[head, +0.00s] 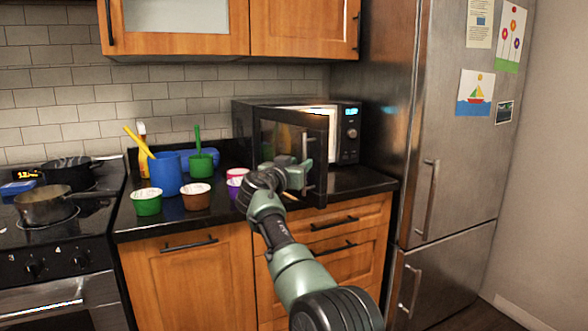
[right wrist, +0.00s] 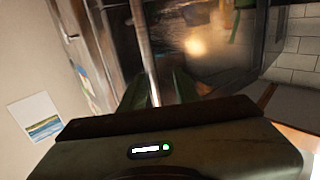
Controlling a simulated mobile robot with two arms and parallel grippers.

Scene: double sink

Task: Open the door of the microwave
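The microwave (head: 345,140) is a dark box on the black counter, with a lit panel and knobs on its right side. Its dark glass door (head: 280,140) stands partly open, swung out toward me from the left, and a bright interior shows above it. The door's metal handle (head: 306,150) is upright near the door's free edge; it also shows in the right wrist view (right wrist: 143,40). My right gripper (head: 303,176) is at the handle's lower part, its fingers (right wrist: 160,88) apart with the bar close to the left one. Exact contact is unclear. My left gripper is not in view.
A steel fridge (head: 440,150) borders the counter at right. The stove (head: 60,230) holds pans at left.

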